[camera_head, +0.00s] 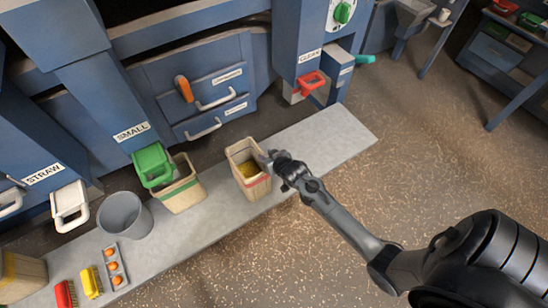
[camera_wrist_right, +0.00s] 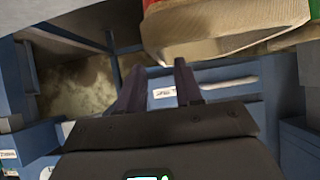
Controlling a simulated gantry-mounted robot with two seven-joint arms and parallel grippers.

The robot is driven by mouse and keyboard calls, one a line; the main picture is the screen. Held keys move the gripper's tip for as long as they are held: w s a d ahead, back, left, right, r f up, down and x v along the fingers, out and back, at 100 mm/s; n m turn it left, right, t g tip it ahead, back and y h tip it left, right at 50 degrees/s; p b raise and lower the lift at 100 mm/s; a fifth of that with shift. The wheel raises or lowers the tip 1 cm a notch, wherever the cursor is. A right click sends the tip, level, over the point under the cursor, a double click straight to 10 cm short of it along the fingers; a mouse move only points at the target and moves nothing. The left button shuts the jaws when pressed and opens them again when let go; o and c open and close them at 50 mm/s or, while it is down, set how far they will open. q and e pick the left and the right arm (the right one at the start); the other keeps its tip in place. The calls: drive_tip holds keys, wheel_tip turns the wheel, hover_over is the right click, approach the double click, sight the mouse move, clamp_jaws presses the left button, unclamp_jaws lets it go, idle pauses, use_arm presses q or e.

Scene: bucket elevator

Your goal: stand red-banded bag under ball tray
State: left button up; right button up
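The red-banded bag (camera_head: 241,151) is a tan, open-topped bag with yellow contents, standing upright on the grey ledge. My right gripper (camera_head: 272,158) is at its right rim in the head view. In the right wrist view, the bag's tan side (camera_wrist_right: 225,28) lies just beyond the fingers, its red band partly showing. The fingers (camera_wrist_right: 160,70) are apart with a gap between them; I cannot tell whether they touch the bag. A small grey tray with orange balls (camera_head: 114,266) lies on the ledge at the lower left. My left gripper is not in view.
A green-banded bag (camera_head: 184,196) stands left of the red-banded one, under the green SMALL spout (camera_head: 152,164). A grey bucket (camera_head: 124,217), yellow brush (camera_head: 91,282) and red brush (camera_head: 65,294) are further left. The ledge (camera_head: 325,140) is clear to the right.

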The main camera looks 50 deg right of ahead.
drive_tip(key=s+a+r+n+g+y, duration=0.1)
drive_tip(key=s+a+r+g, duration=0.1)
drive_tip(key=s+a, duration=0.3)
drive_tip(key=s+a+r+n+g+y+p, duration=0.1)
drive_tip(key=s+a+r, duration=0.4)
drive_tip(key=s, duration=0.8)
drive_tip(key=s+a+r+n+g, duration=0.2)
drive_tip(key=s+a+r+g, duration=0.2)
drive_tip(key=s, duration=0.5)
drive_tip(key=shift+a+r+n+y+p, duration=0.15)
drive_tip(key=shift+a+n+y+p, duration=0.2)
drive_tip(key=shift+a, duration=0.75)
wheel_tip(320, 180, up, 40)
drive_tip(key=p, duration=4)
drive_tip(key=shift+r, duration=0.2)
